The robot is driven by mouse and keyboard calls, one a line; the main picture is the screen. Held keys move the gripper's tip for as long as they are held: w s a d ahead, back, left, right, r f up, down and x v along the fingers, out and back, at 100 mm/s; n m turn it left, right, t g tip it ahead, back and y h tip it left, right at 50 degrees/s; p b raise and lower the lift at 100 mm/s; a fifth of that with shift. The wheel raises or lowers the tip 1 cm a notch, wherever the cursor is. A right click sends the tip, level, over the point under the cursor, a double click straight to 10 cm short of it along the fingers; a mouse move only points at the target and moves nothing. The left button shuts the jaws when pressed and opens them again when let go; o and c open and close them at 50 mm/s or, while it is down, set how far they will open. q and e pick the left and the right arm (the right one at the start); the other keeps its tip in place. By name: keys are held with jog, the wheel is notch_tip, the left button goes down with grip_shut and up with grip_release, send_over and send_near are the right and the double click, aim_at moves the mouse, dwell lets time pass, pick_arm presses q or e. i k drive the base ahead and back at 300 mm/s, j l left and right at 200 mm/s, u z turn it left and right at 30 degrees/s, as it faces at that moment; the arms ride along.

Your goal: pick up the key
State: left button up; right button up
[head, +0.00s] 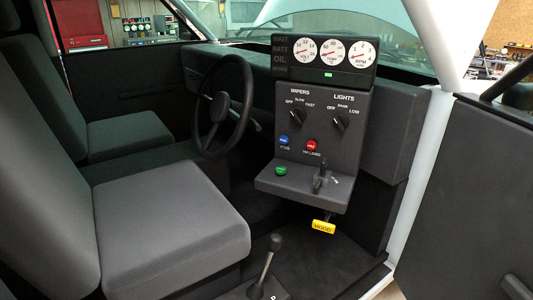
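A small dark upright piece (321,177) stands on the ledge (300,187) at the bottom of the dashboard console. It looks like the key, possibly in an ignition switch, but it is too small and dark to be sure. Small white markings lie just right of it. A green button (281,170) is on the same ledge to the left. Neither of my grippers is in view.
The console (325,120) carries gauges, two knobs and blue and red buttons. A yellow hood handle (323,227) hangs below the ledge. The steering wheel (222,107), grey seat (165,220) and floor lever (268,265) are nearby. An open door (470,190) stands at right.

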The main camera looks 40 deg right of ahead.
aim_at(324, 162)
jog(key=z, duration=1.55)
jog(key=u, duration=3.3)
jog(key=z, duration=3.3)
jog(key=l+z, duration=0.25)
jog(key=k+l, duration=0.05)
